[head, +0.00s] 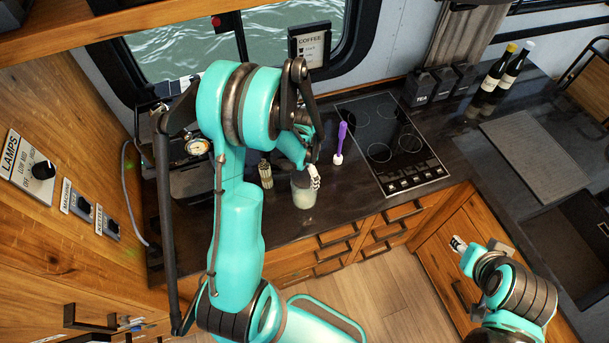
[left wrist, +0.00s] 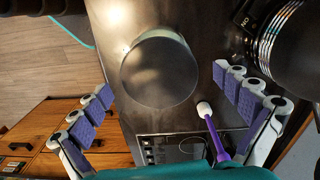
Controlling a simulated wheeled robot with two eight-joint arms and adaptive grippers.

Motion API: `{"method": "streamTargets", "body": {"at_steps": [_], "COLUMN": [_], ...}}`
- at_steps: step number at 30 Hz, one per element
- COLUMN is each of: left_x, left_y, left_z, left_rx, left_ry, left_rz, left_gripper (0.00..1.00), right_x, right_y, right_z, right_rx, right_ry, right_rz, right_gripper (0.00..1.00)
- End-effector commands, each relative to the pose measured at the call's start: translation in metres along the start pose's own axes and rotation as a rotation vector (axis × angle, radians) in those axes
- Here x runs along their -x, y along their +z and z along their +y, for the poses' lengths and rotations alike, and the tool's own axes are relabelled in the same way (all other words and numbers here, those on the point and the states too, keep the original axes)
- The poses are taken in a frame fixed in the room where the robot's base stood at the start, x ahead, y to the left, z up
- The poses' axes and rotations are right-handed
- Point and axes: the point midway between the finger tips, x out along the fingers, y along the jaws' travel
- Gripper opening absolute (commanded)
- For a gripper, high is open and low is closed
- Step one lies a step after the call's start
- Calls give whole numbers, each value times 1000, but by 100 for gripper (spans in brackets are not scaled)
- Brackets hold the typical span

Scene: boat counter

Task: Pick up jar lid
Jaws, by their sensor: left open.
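A small glass jar (head: 303,194) with pale contents stands on the dark counter near its front edge. In the left wrist view its round greyish jar lid (left wrist: 158,72) shows from above, and the jar seems upright. My left gripper (head: 312,170) is over the jar, which it partly hides in the head view. In the left wrist view the left gripper (left wrist: 165,85) is open, its purple-padded fingers spread on either side of the lid with gaps. My right gripper (head: 459,244) is at the lower right, away from the jar; its jaws are too small to read.
A purple-handled brush (head: 341,142) stands just right of the jar; its white end shows close to the right fingers in the left wrist view (left wrist: 205,110). A small ribbed bottle (head: 265,174) is on the left. The cooktop (head: 390,145) lies to the right.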

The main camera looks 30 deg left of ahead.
Motion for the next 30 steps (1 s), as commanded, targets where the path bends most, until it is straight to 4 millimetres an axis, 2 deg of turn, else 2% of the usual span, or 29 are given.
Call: {"method": "streamTargets", "body": {"at_steps": [3, 8, 9, 23, 26, 30], "left_x": [0, 0, 0, 6, 15, 37], "left_y": [0, 0, 0, 0, 0, 0], "left_z": [0, 0, 0, 0, 0, 0], "left_rx": [0, 0, 0, 0, 0, 0], "left_ry": [0, 0, 0, 0, 0, 0], "left_rz": [0, 0, 0, 0, 0, 0], "left_gripper": [97, 55, 51, 51, 51, 51], "right_x": [0, 0, 0, 0, -1, -1], "right_y": [0, 0, 0, 0, 0, 1], "right_z": [0, 0, 0, 0, 0, 0], "right_rx": [0, 0, 0, 0, 0, 0], "right_ry": [0, 0, 0, 0, 0, 0], "right_rz": [0, 0, 0, 0, 0, 0], "right_gripper": [40, 40, 40, 40, 40, 40]}}
